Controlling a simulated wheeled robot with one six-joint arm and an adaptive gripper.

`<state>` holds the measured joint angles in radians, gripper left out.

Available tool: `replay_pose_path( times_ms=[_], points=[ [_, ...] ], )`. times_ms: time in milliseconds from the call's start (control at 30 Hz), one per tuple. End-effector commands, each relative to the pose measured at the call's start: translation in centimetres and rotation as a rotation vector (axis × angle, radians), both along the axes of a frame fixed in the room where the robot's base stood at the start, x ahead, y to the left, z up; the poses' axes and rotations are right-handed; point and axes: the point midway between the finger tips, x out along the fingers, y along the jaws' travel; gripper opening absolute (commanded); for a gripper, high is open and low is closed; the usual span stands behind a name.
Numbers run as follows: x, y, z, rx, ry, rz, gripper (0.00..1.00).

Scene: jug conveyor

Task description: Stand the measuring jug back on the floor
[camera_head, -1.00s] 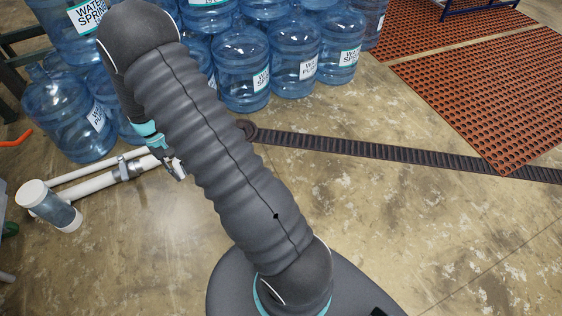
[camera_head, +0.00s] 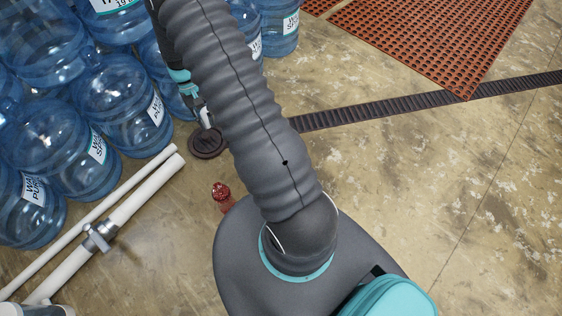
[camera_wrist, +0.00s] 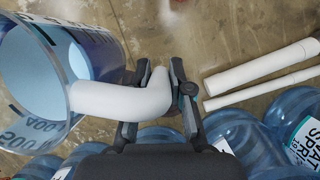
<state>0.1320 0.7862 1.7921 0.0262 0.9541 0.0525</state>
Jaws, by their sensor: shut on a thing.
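The measuring jug (camera_wrist: 40,70) is clear with dark printed marks and a thick white handle (camera_wrist: 105,101). It fills the left of the wrist view, partly cut off by the edge. My gripper (camera_wrist: 162,92) is shut on the handle, a finger on either side of it. In the head view my gripper (camera_head: 206,116) shows only partly beside my arm, and I cannot make out the jug there. The concrete floor (camera_head: 420,190) is seen beyond the jug in the wrist view. I cannot tell the jug's height or tilt.
Large blue water bottles (camera_head: 115,100) crowd the left and back. White pipes (camera_head: 125,205) lie on the floor at left. A dark drain strip (camera_head: 400,105) and round drain cover (camera_head: 208,141) cross the floor. A small red object (camera_head: 222,193) lies near my base.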

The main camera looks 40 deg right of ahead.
Motion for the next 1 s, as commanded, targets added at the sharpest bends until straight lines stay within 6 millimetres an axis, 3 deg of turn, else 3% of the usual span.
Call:
replay_pose_path(
  times_ms=[33,300,600,800,1000],
  points=[
    [-0.4,-2.5,-1.3,0.002,0.003,-0.08,0.0],
    [-3.7,-13.2,-7.2,0.008,0.001,-0.482,0.0],
    [-9.8,-22.8,-13.2,0.001,0.005,-0.891,0.0],
    [-12.6,-25.9,-15.4,-0.005,0.007,-1.047,0.0],
    [-12.9,-25.9,-16.6,-0.007,0.011,-1.087,0.0]
  ],
)
